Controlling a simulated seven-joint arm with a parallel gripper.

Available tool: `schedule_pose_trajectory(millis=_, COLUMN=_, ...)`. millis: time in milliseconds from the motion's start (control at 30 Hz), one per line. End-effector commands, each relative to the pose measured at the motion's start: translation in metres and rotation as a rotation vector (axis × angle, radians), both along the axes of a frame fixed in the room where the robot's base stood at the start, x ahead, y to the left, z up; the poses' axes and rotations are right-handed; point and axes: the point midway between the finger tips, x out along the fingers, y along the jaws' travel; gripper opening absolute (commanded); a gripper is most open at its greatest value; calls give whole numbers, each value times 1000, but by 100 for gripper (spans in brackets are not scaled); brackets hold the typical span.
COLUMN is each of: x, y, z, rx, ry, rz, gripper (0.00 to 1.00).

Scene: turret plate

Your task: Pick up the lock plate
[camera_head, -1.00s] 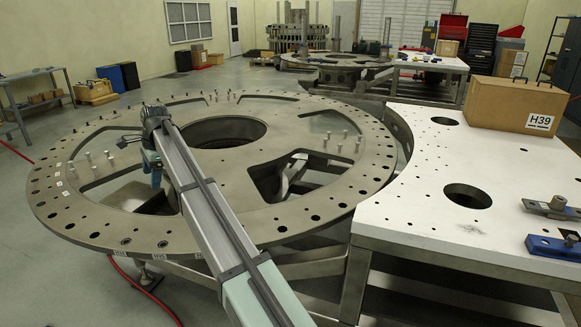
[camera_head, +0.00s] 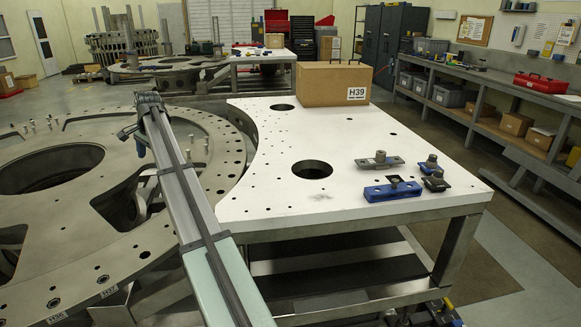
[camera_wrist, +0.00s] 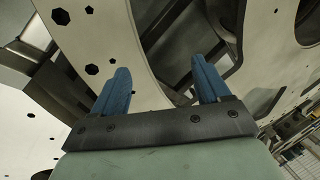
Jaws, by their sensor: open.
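On the white table are a grey plate with an upright knob (camera_head: 380,161), a blue bar-shaped block (camera_head: 392,190) in front of it, and two small dark and blue pieces (camera_head: 434,172) to their right. Which one is the lock plate I cannot tell for sure; the grey plate looks most like it. My gripper (camera_wrist: 162,85) is open and empty, its two blue fingers apart in the wrist view. In the head view it hangs over the turret ring, left of the table and well away from these parts.
The large steel turret ring (camera_head: 215,150) with holes and short pins fills the left. The white table (camera_head: 290,205) has two large holes and a cardboard box marked H39 (camera_head: 333,85) at its back. A shelved workbench (camera_head: 490,110) stands along the right. The table's middle is clear.

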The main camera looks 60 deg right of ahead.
Motion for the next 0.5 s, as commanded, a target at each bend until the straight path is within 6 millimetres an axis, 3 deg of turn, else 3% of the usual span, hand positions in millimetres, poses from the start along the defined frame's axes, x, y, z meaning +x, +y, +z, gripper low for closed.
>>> schedule_pose_trajectory(millis=33, x=-13, y=-29, z=2, rx=-12, ry=-2, rz=-14, gripper=76)
schedule_pose_trajectory(millis=100, x=-29, y=-64, z=4, rx=-29, ry=-3, rz=-24, gripper=76)
schedule_pose_trajectory(millis=267, x=-72, y=-139, z=8, rx=-68, ry=-3, rz=-46, gripper=76)
schedule_pose_trajectory(millis=500, x=-150, y=-243, z=15, rx=-126, ry=9, rz=-81, gripper=76)
